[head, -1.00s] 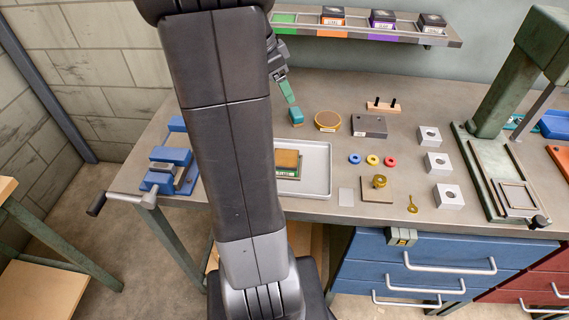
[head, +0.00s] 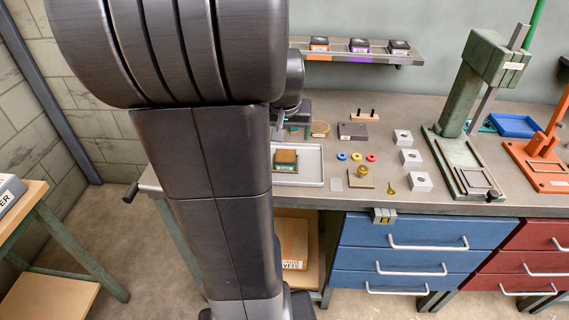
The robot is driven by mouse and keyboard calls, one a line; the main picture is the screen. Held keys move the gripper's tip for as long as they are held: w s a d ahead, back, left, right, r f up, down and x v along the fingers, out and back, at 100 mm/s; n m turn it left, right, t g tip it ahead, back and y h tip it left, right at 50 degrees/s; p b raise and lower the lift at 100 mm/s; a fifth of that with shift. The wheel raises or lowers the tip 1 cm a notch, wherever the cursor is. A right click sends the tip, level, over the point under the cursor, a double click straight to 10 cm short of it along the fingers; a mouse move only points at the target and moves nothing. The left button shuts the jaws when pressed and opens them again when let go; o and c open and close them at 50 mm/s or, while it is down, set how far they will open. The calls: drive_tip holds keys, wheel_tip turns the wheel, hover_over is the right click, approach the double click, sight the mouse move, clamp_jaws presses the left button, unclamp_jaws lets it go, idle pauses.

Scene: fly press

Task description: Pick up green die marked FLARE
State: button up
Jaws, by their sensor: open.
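A block with a green lower part and a brown top (head: 285,157) sits in the light grey tray (head: 312,181) on the bench. It bears a small pale label, too small to read, so I cannot confirm that it says FLARE. My gripper (head: 281,131) is open above the bench, behind the tray and a little above the block in the picture. It is apart from the block. My large dark arm hides part of the gripper, the tray's left side and the left of the bench.
Three dies stand on the wall shelf (head: 345,57). Coloured rings, a brass-knobbed plate (head: 361,180) and several grey blocks lie right of the tray. A green fly press (head: 466,110) and an orange press (head: 548,155) stand further right. Blue drawers (head: 400,250) are below.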

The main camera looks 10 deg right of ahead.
hover_over(285, 156)
drive_tip(key=s, duration=0.2)
wheel_tip(285, 156, down, 7)
drive_tip(key=shift+s+f, duration=0.1)
drive_tip(key=shift+a+p+x, duration=0.15)
drive_tip(key=shift+x, duration=1.15)
drive_tip(key=shift+a+p+x, duration=0.1)
drive_tip(key=shift+p+x, duration=0.05)
drive_tip(key=shift+x, duration=1.15)
drive_tip(key=c, duration=1.6)
